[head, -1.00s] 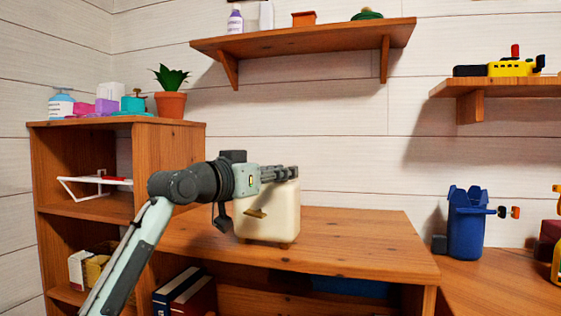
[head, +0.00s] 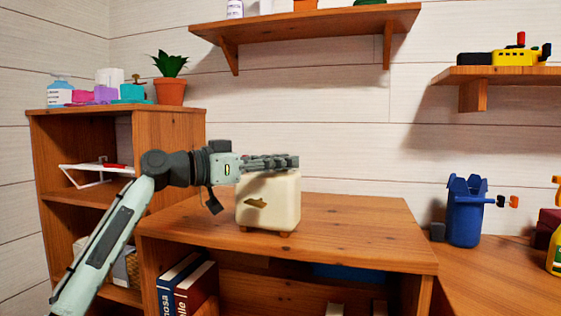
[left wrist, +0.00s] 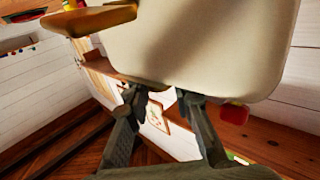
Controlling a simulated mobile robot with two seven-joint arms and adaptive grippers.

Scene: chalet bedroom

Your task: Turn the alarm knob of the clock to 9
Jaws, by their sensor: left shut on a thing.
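The clock (head: 283,203) is a cream, rounded box on small feet on the wooden desk. A brass-coloured piece (head: 256,203) shows on the side facing me; its dial is not visible. My left gripper (head: 292,161) lies across the top of the clock in the head view, fingers pointing right. In the left wrist view the clock's cream body (left wrist: 200,40) fills the top. There the left fingertips (left wrist: 163,93) are close to its edge, shut on a small part that they mostly hide, seemingly a knob. Its setting cannot be read. My right gripper is not in view.
The desk top (head: 350,230) is clear right of the clock. A blue bin-like object (head: 466,215) stands further right. A shelf unit (head: 80,125) with a potted plant (head: 170,80) stands left. A wall shelf (head: 310,33) hangs above. A red piece (left wrist: 235,113) shows beside the fingers.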

